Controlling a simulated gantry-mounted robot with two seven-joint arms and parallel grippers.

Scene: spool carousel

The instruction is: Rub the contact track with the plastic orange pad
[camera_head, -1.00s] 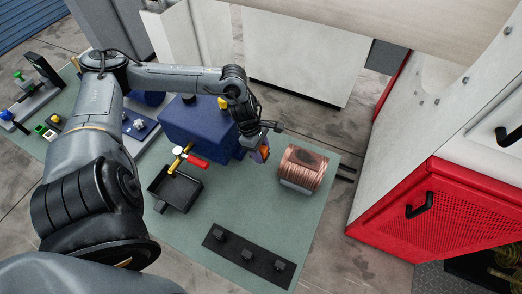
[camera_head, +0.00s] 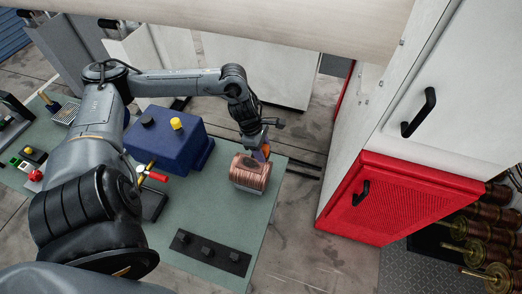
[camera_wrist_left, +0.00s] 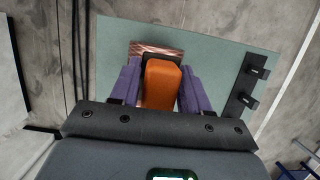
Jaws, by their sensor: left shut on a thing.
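A copper-coloured ribbed drum (camera_head: 248,177) lies on the green table's right part, with a darker patch on its upper face. I cannot tell for certain which part is the contact track. My left gripper (camera_head: 263,150) is at the drum's far upper edge in the head view. It is shut on the orange pad (camera_wrist_left: 160,84), which sits between the purple fingers in the left wrist view. The copper drum (camera_wrist_left: 143,47) shows just beyond the pad there and is partly hidden by it. I cannot tell whether pad and drum touch. My right gripper is not in view.
A blue box (camera_head: 168,140) with a yellow knob stands left of the drum. A red-and-white cabinet (camera_head: 390,200) stands to the right, past the table edge.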

